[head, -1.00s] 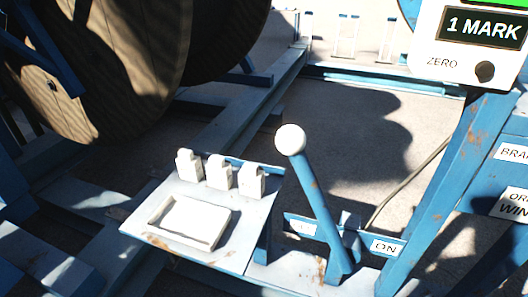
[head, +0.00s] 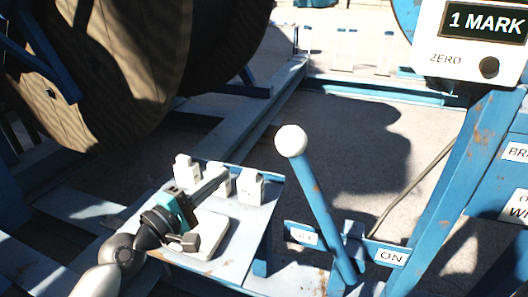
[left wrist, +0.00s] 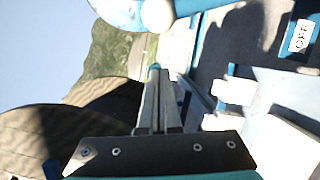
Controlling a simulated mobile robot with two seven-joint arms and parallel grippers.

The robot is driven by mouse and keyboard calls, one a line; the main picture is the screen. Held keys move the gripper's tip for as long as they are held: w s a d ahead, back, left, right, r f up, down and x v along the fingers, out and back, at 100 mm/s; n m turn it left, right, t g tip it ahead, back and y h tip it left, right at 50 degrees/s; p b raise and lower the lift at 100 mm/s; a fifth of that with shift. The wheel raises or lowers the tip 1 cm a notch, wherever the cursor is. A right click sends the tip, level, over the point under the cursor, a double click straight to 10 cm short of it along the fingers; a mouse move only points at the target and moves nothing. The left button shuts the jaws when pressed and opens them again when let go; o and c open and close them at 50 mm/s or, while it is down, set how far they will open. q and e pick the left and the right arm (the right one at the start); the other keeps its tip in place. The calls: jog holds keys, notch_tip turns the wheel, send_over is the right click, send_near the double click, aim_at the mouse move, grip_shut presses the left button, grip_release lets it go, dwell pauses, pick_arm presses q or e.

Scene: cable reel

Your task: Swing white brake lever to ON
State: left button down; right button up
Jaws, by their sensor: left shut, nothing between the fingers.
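The brake lever (head: 318,205) is a blue bar with a white ball knob (head: 291,140). It tilts to the left, over the side of the OFF label (head: 303,237); the ON label (head: 390,256) is to the right of its base. My left gripper (head: 222,174) is shut and empty over the small shelf, left of and lower in the picture than the knob, and apart from it. In the left wrist view the shut fingers (left wrist: 154,72) point up toward the white knob (left wrist: 157,14), with the OFF label (left wrist: 300,36) at the right. My right gripper is out of view.
A pale shelf (head: 252,222) carries several white blocks (head: 251,187) and a white tray (head: 213,232) under my left arm. A large wooden reel (head: 120,70) stands at the left. A display box (head: 460,58) and blue post (head: 455,180) stand right of the lever.

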pick_arm(q)
jog(key=shift+w, duration=0.1)
jog(key=s+d+p+x, duration=0.1)
jog(key=d+x, duration=0.1)
jog(key=x, duration=1)
jog(key=shift+d+r, duration=0.3)
jog(key=shift+r, duration=0.05)
